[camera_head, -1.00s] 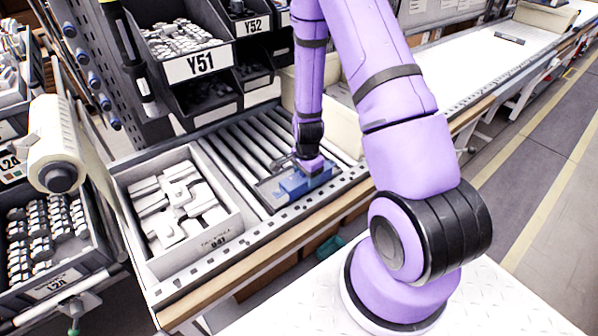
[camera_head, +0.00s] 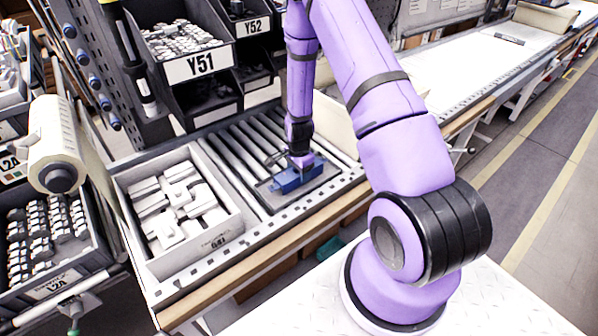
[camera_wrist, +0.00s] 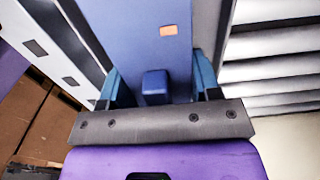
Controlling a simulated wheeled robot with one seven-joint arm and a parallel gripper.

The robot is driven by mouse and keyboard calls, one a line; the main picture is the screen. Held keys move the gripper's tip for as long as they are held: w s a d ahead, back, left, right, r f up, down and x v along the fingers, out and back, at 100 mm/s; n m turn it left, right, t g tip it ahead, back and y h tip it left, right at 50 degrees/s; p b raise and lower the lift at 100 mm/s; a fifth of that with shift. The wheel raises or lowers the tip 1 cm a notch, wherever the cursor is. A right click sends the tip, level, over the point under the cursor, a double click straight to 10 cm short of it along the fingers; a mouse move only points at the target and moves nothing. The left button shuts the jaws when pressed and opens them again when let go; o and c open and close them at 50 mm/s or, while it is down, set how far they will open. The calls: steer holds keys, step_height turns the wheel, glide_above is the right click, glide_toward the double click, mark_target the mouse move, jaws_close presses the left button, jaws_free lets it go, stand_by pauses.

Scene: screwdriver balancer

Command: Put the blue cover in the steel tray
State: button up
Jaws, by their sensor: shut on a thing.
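The blue cover (camera_head: 286,181) is in my gripper (camera_head: 301,164) above or on a flat dark grey tray (camera_head: 318,193), which lies on the roller conveyor and looks like the steel tray. I cannot tell whether the cover touches the tray. In the wrist view the cover (camera_wrist: 135,35) is a broad blue piece with a small orange square and a blue knob near the gripper. My gripper's fingers (camera_wrist: 160,82) stand on either side of it, shut on it. The far end of the cover is out of the wrist view.
A pale bin (camera_head: 238,226) of white parts stands left of the tray. Conveyor rollers (camera_head: 228,150) lie behind the tray, and a perforated rail with a wooden edge (camera_head: 270,238) runs in front. Dark Y51 bins (camera_head: 203,103) stand behind.

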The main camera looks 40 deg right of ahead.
steer(key=shift+f, duration=0.1)
steer(key=o, duration=1)
steer(key=shift+o, duration=0.2)
